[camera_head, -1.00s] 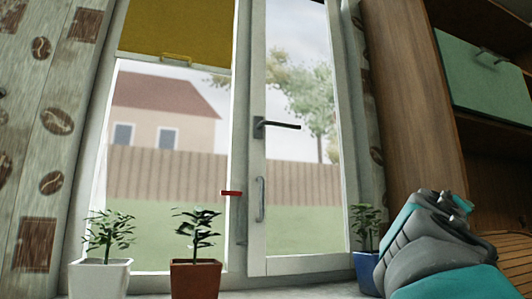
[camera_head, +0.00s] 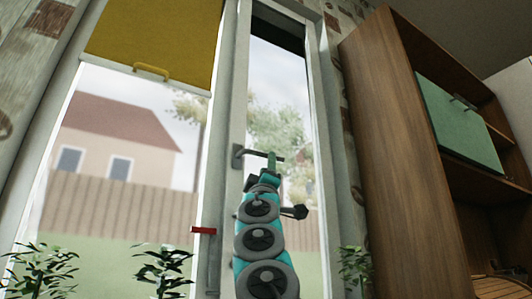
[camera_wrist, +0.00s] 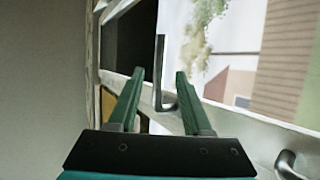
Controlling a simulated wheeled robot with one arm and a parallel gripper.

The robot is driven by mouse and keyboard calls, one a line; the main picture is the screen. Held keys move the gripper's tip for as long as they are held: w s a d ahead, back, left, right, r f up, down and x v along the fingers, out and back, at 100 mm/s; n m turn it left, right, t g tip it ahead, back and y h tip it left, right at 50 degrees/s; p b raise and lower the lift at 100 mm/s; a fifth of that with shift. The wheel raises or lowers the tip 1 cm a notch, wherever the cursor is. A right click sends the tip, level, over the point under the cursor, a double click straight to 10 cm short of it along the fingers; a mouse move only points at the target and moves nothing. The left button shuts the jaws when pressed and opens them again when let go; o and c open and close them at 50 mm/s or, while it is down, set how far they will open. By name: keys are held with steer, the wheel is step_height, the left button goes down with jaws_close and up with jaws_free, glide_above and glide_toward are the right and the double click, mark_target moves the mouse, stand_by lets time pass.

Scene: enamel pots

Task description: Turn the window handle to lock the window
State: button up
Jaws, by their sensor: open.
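The dark window handle (camera_head: 238,156) sits on the left stile of the right-hand sash, its lever pointing sideways to the right. My gripper (camera_head: 272,157) is raised in front of the sash at the lever, and my arm covers the part of the sash below. In the wrist view, the handle (camera_wrist: 160,72) shows as a dark L-shaped bar between the two open green fingers (camera_wrist: 160,75) of my gripper. Clear gaps show on both sides of the lever. I cannot tell how deep it sits between the fingers.
A curved metal pull (camera_wrist: 289,164) is at the lower right of the wrist view. A red piece (camera_head: 203,230) is on the frame left of my arm. Plants (camera_head: 163,270) stand low along the window. A wooden cabinet (camera_head: 405,150) stands at the right.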

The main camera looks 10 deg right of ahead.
steer(key=p+x, duration=0.4)
steer(key=shift+d+r, duration=0.1)
steer(key=shift+r, duration=0.3)
steer(key=shift+w+d+r+p, duration=0.15)
steer(key=shift+w+r+p, duration=0.1)
steer(key=shift+w+p, duration=0.25)
steer(key=shift+c, duration=0.2)
jaws_close()
stand_by(0.6)
